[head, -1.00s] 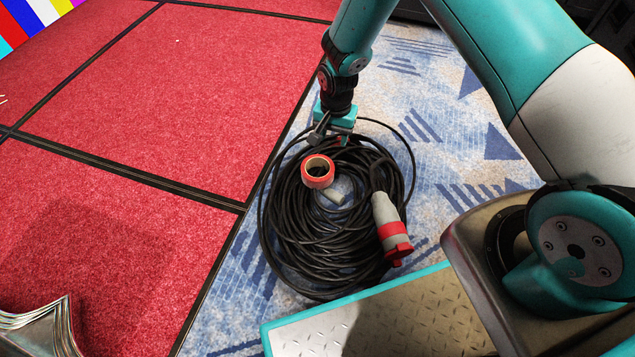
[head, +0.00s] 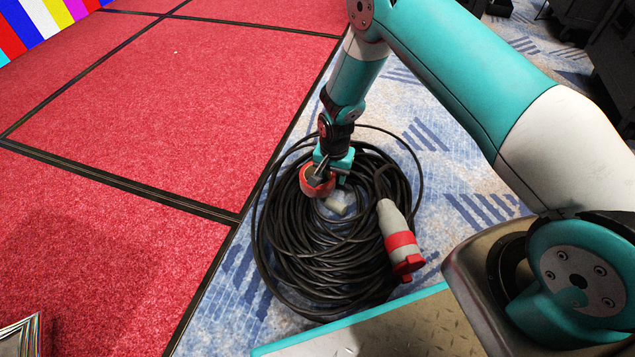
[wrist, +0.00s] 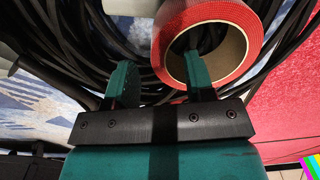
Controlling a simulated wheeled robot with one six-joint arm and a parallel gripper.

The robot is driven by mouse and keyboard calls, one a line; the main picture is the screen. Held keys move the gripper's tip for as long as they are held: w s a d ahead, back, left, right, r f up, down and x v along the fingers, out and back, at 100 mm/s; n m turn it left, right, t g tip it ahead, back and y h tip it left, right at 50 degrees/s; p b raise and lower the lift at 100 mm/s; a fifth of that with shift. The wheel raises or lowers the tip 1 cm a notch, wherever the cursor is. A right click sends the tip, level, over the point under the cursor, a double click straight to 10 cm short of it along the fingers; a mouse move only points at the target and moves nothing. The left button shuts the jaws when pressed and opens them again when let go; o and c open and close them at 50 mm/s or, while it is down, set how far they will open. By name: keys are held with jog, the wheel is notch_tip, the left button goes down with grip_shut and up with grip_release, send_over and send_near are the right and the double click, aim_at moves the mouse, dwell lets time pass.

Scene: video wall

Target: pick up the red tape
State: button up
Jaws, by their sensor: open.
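The red tape (head: 318,192) is a roll with a pale core, resting on the upper part of a black cable coil (head: 300,245). My gripper (head: 332,177) is down at the roll, its fingers apart. In the wrist view, the roll (wrist: 246,35) is close in front of my gripper (wrist: 160,66). The right finger overlaps the roll's hole and seems to reach into it. The left finger is outside the roll, beside its wall. I cannot tell whether either finger touches the roll.
A grey and red plug (head: 400,240) lies on the coil's right side. A small pale block (head: 340,203) lies just below the roll. Red carpet (head: 180,110) is open to the left; patterned blue carpet surrounds the coil.

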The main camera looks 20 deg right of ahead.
aim_at(332, 178)
notch_tip(332, 178, down, 4)
jog(key=shift+b, duration=1.25)
jog(key=shift+r, duration=0.15)
grip_shut()
jog(key=shift+r, duration=0.1)
